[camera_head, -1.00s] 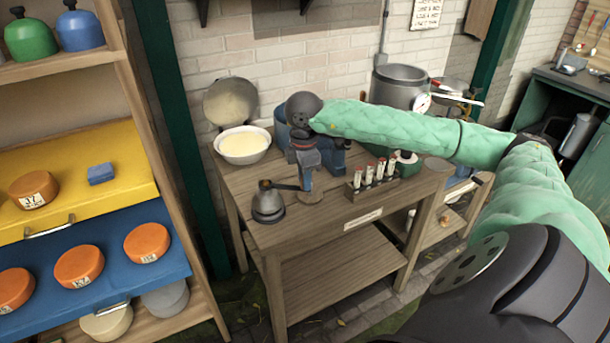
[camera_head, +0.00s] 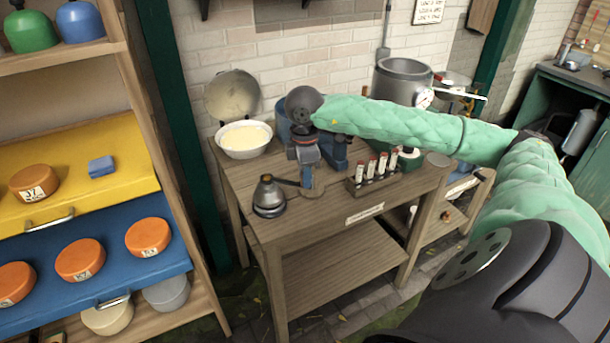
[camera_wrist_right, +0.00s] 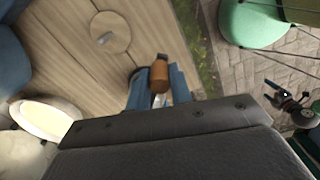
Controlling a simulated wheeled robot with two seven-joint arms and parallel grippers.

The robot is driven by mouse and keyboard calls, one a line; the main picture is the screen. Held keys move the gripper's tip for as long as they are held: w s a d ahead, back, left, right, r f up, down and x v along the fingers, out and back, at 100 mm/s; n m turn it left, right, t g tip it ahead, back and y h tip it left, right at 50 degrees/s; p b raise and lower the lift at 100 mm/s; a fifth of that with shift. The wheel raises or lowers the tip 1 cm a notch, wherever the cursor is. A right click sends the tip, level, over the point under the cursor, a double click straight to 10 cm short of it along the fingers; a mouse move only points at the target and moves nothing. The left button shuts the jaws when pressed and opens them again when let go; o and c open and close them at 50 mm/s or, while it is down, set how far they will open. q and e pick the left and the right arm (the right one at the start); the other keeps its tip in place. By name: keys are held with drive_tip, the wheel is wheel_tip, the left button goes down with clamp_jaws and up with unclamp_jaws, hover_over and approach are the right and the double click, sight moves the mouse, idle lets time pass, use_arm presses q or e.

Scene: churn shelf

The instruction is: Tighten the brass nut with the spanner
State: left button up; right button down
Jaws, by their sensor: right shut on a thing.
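My right gripper (camera_head: 309,179) is low over the wooden table, its blue fingers shut. In the right wrist view, a brown cylindrical handle end (camera_wrist_right: 160,75) shows between the fingers, apparently the spanner's. In the head view, the spanner (camera_head: 287,182) appears as a thin dark bar from the fingers leftward to the top of a grey conical vessel (camera_head: 268,197). The brass nut is too small to make out; a small brass-coloured spot (camera_head: 266,178) is at the vessel's top. Whether the spanner's jaw is around it, I cannot tell. My left gripper is out of view.
A rack of white tubes with red tops (camera_head: 372,172) stands to the right. A cream-filled bowl (camera_head: 244,138) stands back left. The table's front (camera_head: 335,205) is clear. A cheese shelf (camera_head: 140,150) stands at left.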

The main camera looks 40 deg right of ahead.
drive_tip(key=shift+n+b, duration=0.3)
drive_tip(key=shift+n, duration=0.1)
drive_tip(key=shift+r, duration=0.15)
drive_tip(key=shift+r+p, duration=1.3)
drive_tip(key=shift+r, duration=1.55)
